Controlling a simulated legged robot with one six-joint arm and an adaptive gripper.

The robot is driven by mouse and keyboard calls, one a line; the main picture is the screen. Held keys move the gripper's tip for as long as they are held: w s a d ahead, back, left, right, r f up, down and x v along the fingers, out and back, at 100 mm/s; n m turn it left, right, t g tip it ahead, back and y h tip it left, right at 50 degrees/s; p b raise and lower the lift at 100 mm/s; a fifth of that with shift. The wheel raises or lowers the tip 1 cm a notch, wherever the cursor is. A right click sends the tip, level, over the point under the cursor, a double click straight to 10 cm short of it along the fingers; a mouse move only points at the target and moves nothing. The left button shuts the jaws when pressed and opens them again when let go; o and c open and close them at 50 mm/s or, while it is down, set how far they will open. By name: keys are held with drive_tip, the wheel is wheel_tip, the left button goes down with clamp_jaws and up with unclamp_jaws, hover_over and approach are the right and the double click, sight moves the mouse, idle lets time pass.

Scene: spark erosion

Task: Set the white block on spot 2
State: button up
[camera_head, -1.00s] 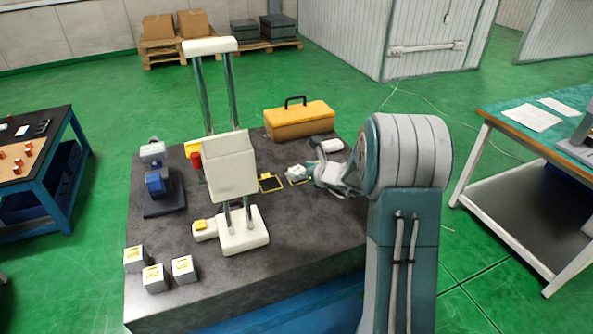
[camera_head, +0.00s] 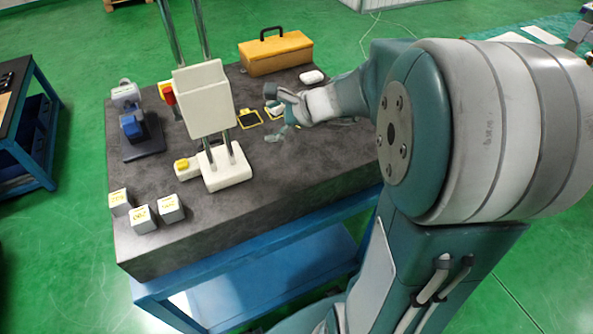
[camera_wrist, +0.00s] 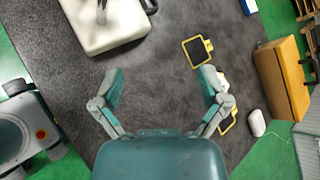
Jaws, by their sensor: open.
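A small white block (camera_head: 277,112) shows in the head view at the right yellow-outlined spot, partly hidden by my gripper. In the wrist view a white piece, likely the same block (camera_wrist: 223,80), shows behind the right finger, near a yellow outline (camera_wrist: 228,122). I cannot tell how squarely it sits. A second yellow-outlined spot (camera_head: 250,119), also in the wrist view (camera_wrist: 198,51), is empty. The spot numbers are not readable. My gripper (camera_wrist: 162,92) is open, its fingers spread with bare table between them. In the head view my gripper (camera_head: 274,113) is low at the spots.
Three pale blocks with yellow labels (camera_head: 143,218) stand at the table's front left. A white machine with posts (camera_head: 202,98) stands left of the spots. A yellow toolbox (camera_head: 276,54) and a white rounded object (camera_head: 312,77) lie behind. A blue device (camera_head: 133,127) stands left.

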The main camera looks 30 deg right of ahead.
drive_tip(key=s+a+r+n+g+h, duration=0.1)
drive_tip(key=s+a+r+n+h, duration=0.1)
drive_tip(key=s+n, duration=0.8)
drive_tip(key=s+a+r+n+g+h, duration=0.1)
drive_tip(key=s+n+h, duration=0.4)
drive_tip(key=s+n, duration=0.5)
drive_tip(key=shift+s+a+r+n+g, duration=0.3)
drive_tip(key=shift+s+a+r+n, duration=0.1)
drive_tip(key=shift+s+a+r, duration=0.3)
drive_tip(key=shift+w+f, duration=0.1)
